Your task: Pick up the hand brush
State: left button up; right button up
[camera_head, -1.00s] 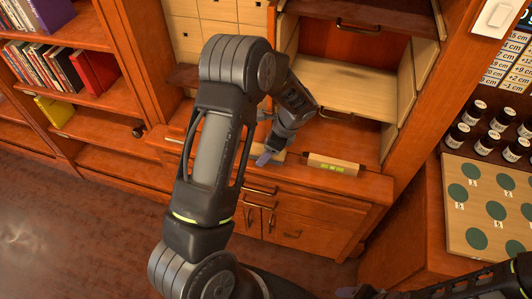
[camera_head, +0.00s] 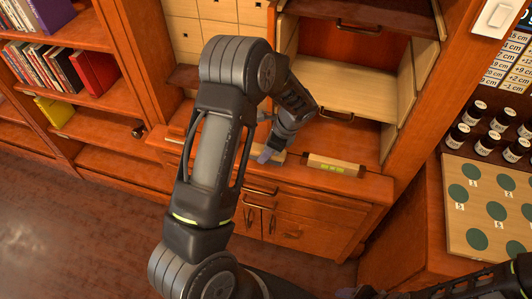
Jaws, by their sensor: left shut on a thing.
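My left gripper (camera_head: 268,153) reaches down to the cabinet ledge in the middle of the head view. It is shut on a pale wooden piece (camera_head: 279,158), which I take to be the hand brush. Only a small end of this piece shows at the ledge; the gripper and my left arm hide the rest, and I see no bristles. I cannot tell whether it still touches the ledge. My right arm shows only in part at the lower right, and its jaws cannot be made out.
A wooden spirit level (camera_head: 334,166) with a yellow-green vial lies on the ledge (camera_head: 362,153), just right of the gripper. An open cabinet with a pale shelf (camera_head: 345,88) rises behind. Dark jars (camera_head: 472,113) and a board with green circles (camera_head: 490,208) stand at right.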

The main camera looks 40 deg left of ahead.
aim_at(262, 148)
pick_arm(q)
grip_shut()
jog(key=shift+r, duration=0.15)
jog(key=shift+r+p, duration=0.15)
jog(key=shift+p, duration=0.15)
jog(key=shift+r+b, duration=0.35)
jog(key=shift+r, duration=0.2)
notch_tip(262, 148, up, 2)
jog(key=shift+w+r+b, duration=0.1)
jog(key=shift+b, duration=0.3)
jog(key=s+d+b, duration=0.2)
jog(key=d, duration=0.6)
jog(key=s+d+b, duration=0.2)
jog(key=d, duration=0.7)
jog(key=shift+s+d, duration=0.2)
jog(key=shift+s, duration=0.2)
